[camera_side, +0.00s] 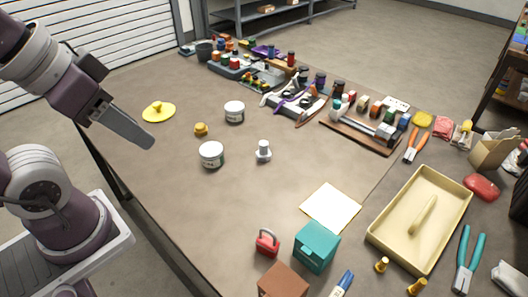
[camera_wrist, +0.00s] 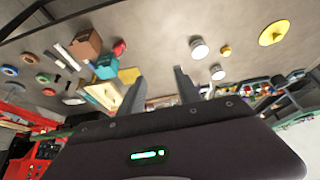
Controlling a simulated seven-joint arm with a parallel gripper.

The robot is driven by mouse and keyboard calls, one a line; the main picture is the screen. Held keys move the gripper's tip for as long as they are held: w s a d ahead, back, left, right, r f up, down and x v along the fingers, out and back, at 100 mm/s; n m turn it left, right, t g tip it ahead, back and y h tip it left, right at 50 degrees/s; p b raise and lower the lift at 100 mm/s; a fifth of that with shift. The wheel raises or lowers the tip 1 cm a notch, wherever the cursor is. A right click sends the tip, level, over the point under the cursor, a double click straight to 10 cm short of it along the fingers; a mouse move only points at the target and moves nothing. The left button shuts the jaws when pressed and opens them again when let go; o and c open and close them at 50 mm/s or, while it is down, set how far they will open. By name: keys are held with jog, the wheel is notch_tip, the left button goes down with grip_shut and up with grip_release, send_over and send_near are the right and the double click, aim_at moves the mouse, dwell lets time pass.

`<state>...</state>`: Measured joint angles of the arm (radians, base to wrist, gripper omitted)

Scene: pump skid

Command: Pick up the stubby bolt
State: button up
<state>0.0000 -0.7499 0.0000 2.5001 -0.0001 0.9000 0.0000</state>
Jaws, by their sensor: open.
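No single piece is clearly the stubby bolt. A short brass-yellow piece (camera_side: 201,129) stands on the brown table, left of two white jars; it also shows in the wrist view (camera_wrist: 226,51). A short grey piece with a round top (camera_side: 263,150) stands right of the jars. Two small brass bolt-like pieces, one (camera_side: 381,264) beside the tray and one (camera_side: 416,287) near the front edge, are at the lower right. My gripper (camera_side: 145,143) is raised over the table's left side, apart from all of these. In the wrist view its jaws (camera_wrist: 158,82) are open and empty.
White jars (camera_side: 234,112) (camera_side: 211,155) and a yellow disc with a knob (camera_side: 158,111) stand nearby. A cream tray (camera_side: 385,240), teal box (camera_side: 316,250) and red padlock (camera_side: 267,245) are toward the front. Several tools and blocks crowd the back. The table's left middle is mostly clear.

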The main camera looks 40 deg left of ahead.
jog(key=shift+o, duration=0.5)
jog(key=m+t, duration=0.2)
jog(key=t, duration=0.4)
send_over(263, 147)
jog(key=s+a, duration=0.3)
notch_tip(263, 147, down, 22)
jog(key=shift+n+t+h, duration=0.4)
jog(key=shift+t+h, duration=0.3)
jog(key=shift+t, duration=0.2)
jog(key=f, duration=0.1)
jog(key=s+f, duration=0.1)
jog(key=f, duration=0.1)
jog(key=s+d+f, duration=0.1)
jog(key=f, duration=0.1)
jog(key=shift+f, duration=0.1)
jog(key=x, duration=0.4)
jog(key=f+x, duration=0.1)
jog(key=x, duration=0.2)
jog(key=shift+s+d, duration=0.15)
jog(key=shift+d, duration=0.1)
grip_shut()
